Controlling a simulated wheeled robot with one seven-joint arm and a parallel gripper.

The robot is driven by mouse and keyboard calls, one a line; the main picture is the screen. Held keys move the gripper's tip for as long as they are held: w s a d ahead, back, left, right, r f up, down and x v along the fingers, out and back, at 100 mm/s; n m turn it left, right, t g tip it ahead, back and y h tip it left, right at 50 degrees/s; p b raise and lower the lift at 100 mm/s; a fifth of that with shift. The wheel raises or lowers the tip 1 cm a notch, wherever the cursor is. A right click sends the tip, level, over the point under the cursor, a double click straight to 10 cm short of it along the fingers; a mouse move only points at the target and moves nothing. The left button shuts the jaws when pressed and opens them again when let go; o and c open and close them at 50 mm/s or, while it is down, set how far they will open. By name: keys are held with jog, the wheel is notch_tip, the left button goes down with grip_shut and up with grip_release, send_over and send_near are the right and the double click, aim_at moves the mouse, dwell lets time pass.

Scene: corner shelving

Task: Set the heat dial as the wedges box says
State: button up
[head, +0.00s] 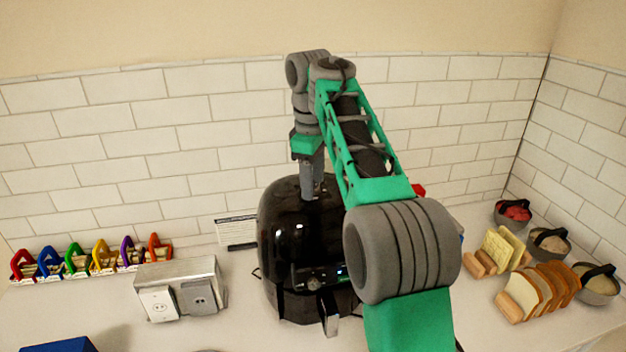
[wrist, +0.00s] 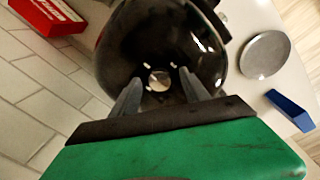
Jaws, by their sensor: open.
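A black rounded air fryer (head: 285,235) stands on the counter against the tiled wall. Its front has a small round dial (head: 313,284) beside a lit display (head: 340,271); the dial's setting is too small to read. My gripper (head: 312,196) points down at the fryer's top. In the wrist view my gripper (wrist: 158,82) has its two fingers apart, with the glossy fryer top (wrist: 150,40) beyond them and nothing held. I cannot tell whether the fingertips touch it. A red box (wrist: 48,15) with white print shows in the wrist view; I cannot tell if it is the wedges box.
A printed white card (head: 237,231) stands left of the fryer. A metal outlet box (head: 180,287) and a row of coloured clips (head: 90,258) are further left. Bread in racks (head: 540,290) and several bowls (head: 548,243) are at right. A round metal plate (wrist: 265,55) lies near a blue object (wrist: 290,110).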

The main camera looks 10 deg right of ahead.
jog(key=r+p, duration=0.1)
jog(key=r, duration=0.1)
jog(key=r+p, duration=0.1)
jog(key=r, duration=0.2)
jog(key=r+p, duration=0.1)
jog(key=r, duration=0.2)
jog(key=shift+s+a, duration=0.15)
jog(key=shift+s, duration=0.1)
jog(key=shift+f, duration=0.1)
